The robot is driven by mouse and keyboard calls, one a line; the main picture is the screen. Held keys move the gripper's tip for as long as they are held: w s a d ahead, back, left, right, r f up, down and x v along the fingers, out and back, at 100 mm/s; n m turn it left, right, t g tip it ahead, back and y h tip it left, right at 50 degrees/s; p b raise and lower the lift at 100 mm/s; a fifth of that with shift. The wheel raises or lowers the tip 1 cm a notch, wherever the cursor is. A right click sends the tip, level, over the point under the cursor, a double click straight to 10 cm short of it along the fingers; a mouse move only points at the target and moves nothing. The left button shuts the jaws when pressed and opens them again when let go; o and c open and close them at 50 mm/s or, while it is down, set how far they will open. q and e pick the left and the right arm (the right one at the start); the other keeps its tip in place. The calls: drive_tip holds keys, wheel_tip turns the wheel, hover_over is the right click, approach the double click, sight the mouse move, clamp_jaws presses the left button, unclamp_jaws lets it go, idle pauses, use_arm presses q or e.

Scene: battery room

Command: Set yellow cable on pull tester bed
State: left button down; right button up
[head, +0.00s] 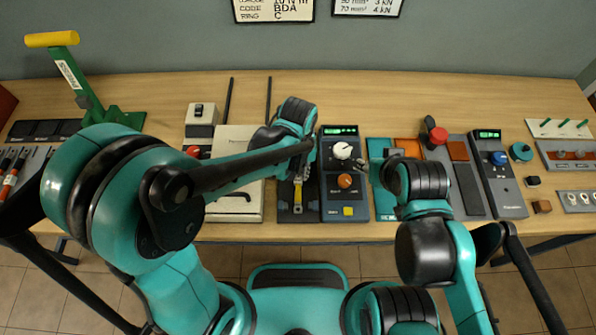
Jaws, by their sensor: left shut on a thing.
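My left gripper (299,174) reaches over the dark bed (297,214) left of a dial unit. It is shut on the yellow cable (298,196), which hangs down or lies along the bed below the fingers. I cannot tell whether the cable touches the bed. The dial unit (343,200) beside it has a green display, a white knob and an orange knob; the bed and unit look like one tester. The cable's upper end is hidden by the gripper. My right gripper (366,166) is small and dark above the teal fixture; its fingers are unclear.
A teal fixture (385,207) stands right of the dial unit. Further right are a grey device with a red knob (437,136) and another display unit (498,185). A beige box (236,210) stands left of the bed. A green press (75,75) is far left. The back of the bench is mostly clear.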

use_arm(q)
drive_tip(key=shift+f+b, duration=0.45)
drive_tip(key=shift+f, duration=0.1)
idle(0.4)
drive_tip(key=c, duration=1.3)
unclamp_jaws()
drive_tip(key=shift+r, duration=0.15)
wheel_tip(320, 180, up, 12)
drive_tip(key=s+a+t, duration=0.2)
drive_tip(key=a+t, duration=0.1)
drive_tip(key=a, duration=0.6)
drive_tip(key=s+a+t, duration=0.3)
drive_tip(key=a+t, duration=0.1)
drive_tip(key=a, duration=0.4)
drive_tip(key=shift+a+r, duration=0.4)
drive_tip(key=shift+r, duration=0.05)
